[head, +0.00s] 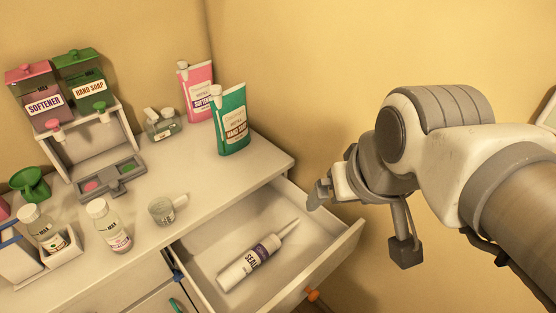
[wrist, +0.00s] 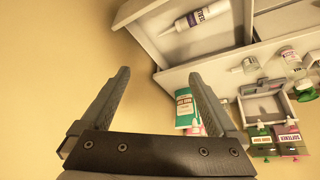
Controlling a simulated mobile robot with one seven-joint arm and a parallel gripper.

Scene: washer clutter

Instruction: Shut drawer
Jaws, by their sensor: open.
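The white drawer (head: 326,252) is pulled open from the cabinet in the head view, with an orange knob (head: 312,295) on its front. A white sealant tube (head: 250,262) lies inside it. The drawer (wrist: 146,36) and the tube (wrist: 203,14) also show at the top of the wrist view. My gripper (head: 316,195) is in the air near the drawer's right side, by its far end. In the wrist view its two fingers (wrist: 160,82) are apart with nothing between them. I cannot tell whether it touches the drawer.
The cabinet top (head: 190,215) holds a green hand soap pouch (head: 231,120), a pink softener pouch (head: 195,88), a small measuring cup (head: 162,211), bottles and a dispenser stand (head: 88,145). Walls close off the back. The space right of the drawer holds my arm.

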